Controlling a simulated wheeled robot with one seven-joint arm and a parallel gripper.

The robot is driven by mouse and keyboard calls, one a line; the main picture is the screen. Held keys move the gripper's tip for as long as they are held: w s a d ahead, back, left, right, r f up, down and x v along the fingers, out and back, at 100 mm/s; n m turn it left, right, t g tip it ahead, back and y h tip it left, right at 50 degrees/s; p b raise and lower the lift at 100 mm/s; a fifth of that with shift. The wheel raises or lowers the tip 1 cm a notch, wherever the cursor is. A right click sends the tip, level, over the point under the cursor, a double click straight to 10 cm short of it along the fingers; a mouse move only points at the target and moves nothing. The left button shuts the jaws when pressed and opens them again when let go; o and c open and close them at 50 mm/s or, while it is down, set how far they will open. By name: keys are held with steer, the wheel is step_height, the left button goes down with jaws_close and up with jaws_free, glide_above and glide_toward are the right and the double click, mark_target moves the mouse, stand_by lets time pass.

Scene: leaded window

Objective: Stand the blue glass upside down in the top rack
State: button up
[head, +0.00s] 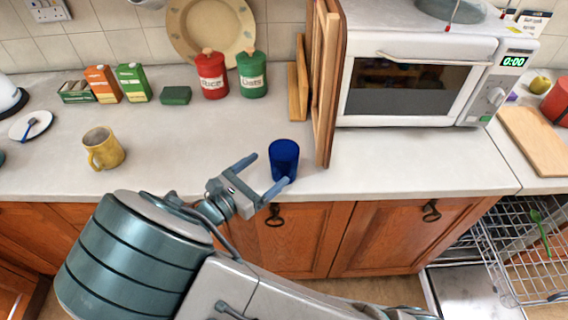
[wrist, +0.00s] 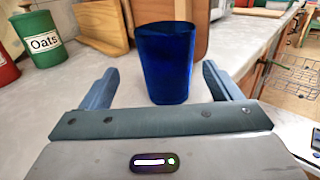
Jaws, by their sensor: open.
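The blue glass (head: 284,158) stands on the counter near its front edge, left of the microwave. It looks upright with its open mouth up. My gripper (head: 267,174) is open, its fingers pointing toward the glass. In the wrist view the glass (wrist: 166,62) stands ahead, between the lines of the two fingers (wrist: 156,84), and does not appear gripped. The top rack (head: 522,250) is a wire rack at the lower right, pulled out below the counter, with a green utensil (head: 541,232) in it.
Wooden boards (head: 325,80) stand upright just behind and right of the glass, beside the microwave (head: 415,75). A yellow mug (head: 103,149) stands to the left. Red (head: 211,76) and green (head: 252,75) canisters stand at the back.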

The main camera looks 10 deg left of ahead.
mark_target(275, 167)
steer(key=shift+s+d+p+x, duration=0.1)
steer(key=shift+d+p+x, duration=0.1)
steer(key=shift+x, duration=0.85)
steer(key=shift+s+d+p+x, duration=0.1)
steer(key=shift+p+x, duration=0.15)
steer(key=shift+x, duration=0.8)
steer(key=shift+s+d+p+x, duration=0.1)
steer(key=shift+p+x, duration=0.1)
steer(key=shift+x, duration=0.85)
steer(key=shift+f, duration=0.15)
steer(key=c, duration=1.1)
steer(key=shift+c, duration=0.8)
